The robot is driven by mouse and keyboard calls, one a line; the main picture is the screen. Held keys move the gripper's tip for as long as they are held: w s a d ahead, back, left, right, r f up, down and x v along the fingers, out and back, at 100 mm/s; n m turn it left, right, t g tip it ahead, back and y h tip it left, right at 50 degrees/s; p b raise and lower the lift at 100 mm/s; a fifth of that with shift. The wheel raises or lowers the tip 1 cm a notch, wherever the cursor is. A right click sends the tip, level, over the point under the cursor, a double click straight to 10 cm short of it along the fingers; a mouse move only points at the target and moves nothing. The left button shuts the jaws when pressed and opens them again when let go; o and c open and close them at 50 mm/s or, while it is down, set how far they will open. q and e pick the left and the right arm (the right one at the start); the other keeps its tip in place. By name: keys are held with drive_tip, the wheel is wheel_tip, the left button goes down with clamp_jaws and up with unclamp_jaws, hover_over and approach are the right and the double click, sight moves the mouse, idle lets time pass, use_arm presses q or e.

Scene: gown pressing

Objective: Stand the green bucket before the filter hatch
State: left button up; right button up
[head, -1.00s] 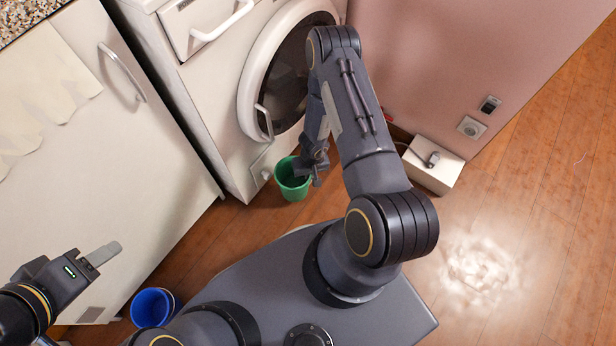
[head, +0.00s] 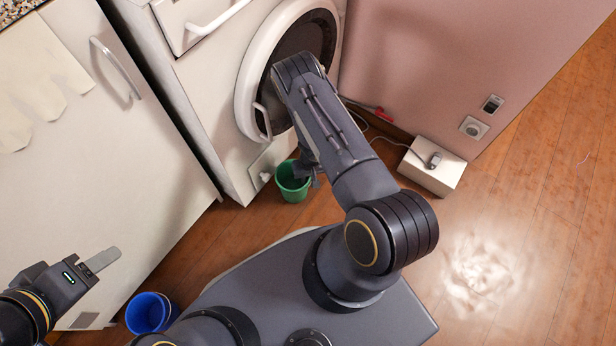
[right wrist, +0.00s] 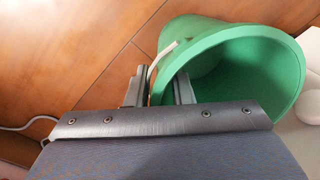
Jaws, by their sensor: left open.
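The green bucket (head: 290,184) stands upright on the wooden floor, close to the washing machine's lower front corner. The filter hatch (head: 262,166) is a small pale panel low on the machine's front, just left of and behind the bucket. My right gripper (head: 308,174) is down at the bucket's right rim. In the right wrist view, its fingers (right wrist: 159,90) lie either side of the rim of the bucket (right wrist: 225,38), one outside and one inside. I cannot tell whether they press on the wall. My left gripper (head: 102,260) is open and empty at the lower left.
The washing machine (head: 205,85) has its round door (head: 245,85) shut above the hatch. A blue bucket (head: 148,314) stands on the floor at lower left. A white box (head: 430,178) with a cable sits by the pink wall. The floor at right is clear.

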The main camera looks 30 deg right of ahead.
drive_tip(key=shift+o, duration=0.3)
drive_tip(key=w+a+r+t+y+p, duration=0.2)
drive_tip(key=r, duration=1.9)
drive_tip(key=w+a+r+t+y+p, duration=0.1)
drive_tip(key=a+r+t+y+p, duration=0.15)
drive_tip(key=r, duration=1.95)
drive_tip(key=s+a+r, duration=0.3)
drive_tip(key=s+r, duration=0.4)
drive_tip(key=r, duration=0.4)
drive_tip(key=s+r+n+h, duration=0.1)
drive_tip(key=s+r, duration=0.2)
drive_tip(key=s, duration=1)
drive_tip(key=shift+s+d+r+n+t, duration=0.2)
drive_tip(key=shift+s+r+n+t, duration=0.15)
drive_tip(key=shift+n+t, duration=0.1)
drive_tip(key=shift+h, duration=0.25)
